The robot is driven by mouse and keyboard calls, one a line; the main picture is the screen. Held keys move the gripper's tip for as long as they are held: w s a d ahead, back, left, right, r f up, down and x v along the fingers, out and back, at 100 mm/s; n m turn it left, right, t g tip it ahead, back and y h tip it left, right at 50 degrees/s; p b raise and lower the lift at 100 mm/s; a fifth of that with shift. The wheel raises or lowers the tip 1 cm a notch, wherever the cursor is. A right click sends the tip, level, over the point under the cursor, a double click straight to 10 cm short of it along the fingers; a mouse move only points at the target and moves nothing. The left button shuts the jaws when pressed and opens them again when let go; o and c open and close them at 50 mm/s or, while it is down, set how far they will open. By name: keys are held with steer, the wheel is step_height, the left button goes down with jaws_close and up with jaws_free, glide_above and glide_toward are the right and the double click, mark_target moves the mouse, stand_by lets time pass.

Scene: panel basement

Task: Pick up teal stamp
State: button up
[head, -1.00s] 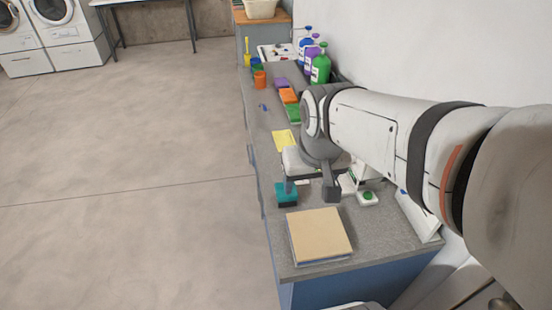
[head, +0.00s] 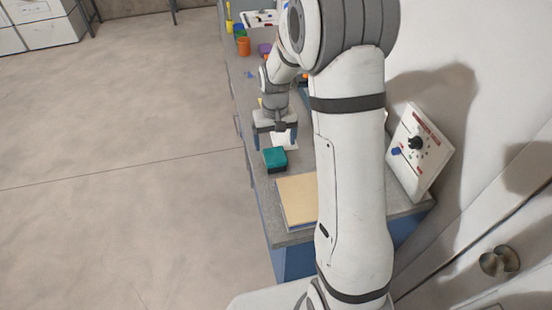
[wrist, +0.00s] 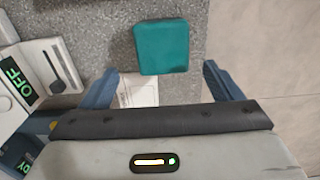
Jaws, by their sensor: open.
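The teal stamp (head: 275,158) is a squarish teal block with a dark lower edge. It stands on the grey counter just behind the tan board. In the wrist view the teal stamp (wrist: 161,46) is near the top centre, fully in sight and ahead of the gap between my fingers. My gripper (head: 274,141) is open and empty, with its blue-grey fingers spread wider than the stamp. In the head view it is on the far side of the stamp, apart from it.
A tan board (head: 297,198) lies at the counter's near end. White paper (wrist: 138,90) lies below the stamp in the wrist view. A white slider panel (wrist: 55,68) is at left. A white dial panel (head: 418,152) leans at the wall. The counter's edge drops to open floor.

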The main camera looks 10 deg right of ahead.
mark_target(275, 154)
steer(key=f, duration=0.2)
steer(key=s+f+p, duration=0.1)
steer(key=f, duration=0.1)
steer(key=shift+s+a+f, duration=0.1)
steer(key=shift+a+f, duration=0.1)
steer(key=shift+f, duration=0.65)
steer(key=shift+c, duration=0.5)
steer(key=c, duration=1)
step_height(275, 154, up, 10)
steer(key=shift+r+b, duration=0.1)
steer(key=shift+b, duration=0.45)
steer(key=shift+c, duration=0.2)
